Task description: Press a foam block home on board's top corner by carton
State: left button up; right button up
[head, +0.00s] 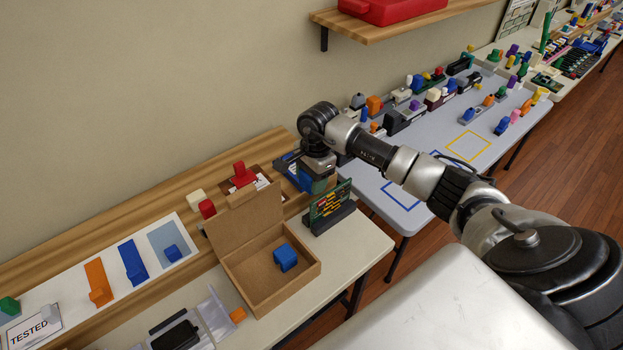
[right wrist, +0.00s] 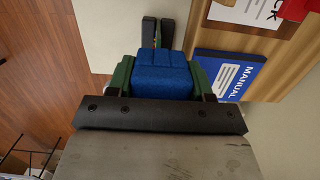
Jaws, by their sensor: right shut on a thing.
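My right gripper (head: 319,176) is shut on a blue foam block (right wrist: 162,76), which sits between its green fingers in the right wrist view. In the head view the gripper hangs just behind and above the board (head: 328,203), a dark circuit board with coloured parts standing upright in a black stand (head: 332,219). The stand also shows beyond the block in the right wrist view (right wrist: 149,31). Whether the block touches the board cannot be told. The open brown carton (head: 240,283) stands left of the board, with another blue foam block (head: 285,257) inside. My left gripper is out of view.
A blue manual (right wrist: 233,75) lies on the wooden ledge beside the gripper. Red pieces (head: 243,175) stand behind the carton. A white panel with coloured pieces (head: 66,285) lies at left. A grey table (head: 425,150) with many small devices stands at right.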

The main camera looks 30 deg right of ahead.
aim_at(313, 203)
notch_tip(313, 203, down, 2)
jog(key=shift+s+b, duration=0.1)
jog(key=shift+b, duration=0.55)
notch_tip(313, 203, down, 3)
jog(key=b, duration=0.3)
jog(key=shift+f, duration=0.35)
jog(key=shift+b, duration=0.35)
jog(key=shift+f, duration=0.1)
jog(key=shift+f+b, duration=2)
jog(key=shift+b, duration=0.15)
dwell(0.4)
jog(key=shift+d+f+b, duration=0.15)
jog(key=shift+b, duration=0.15)
dwell(0.5)
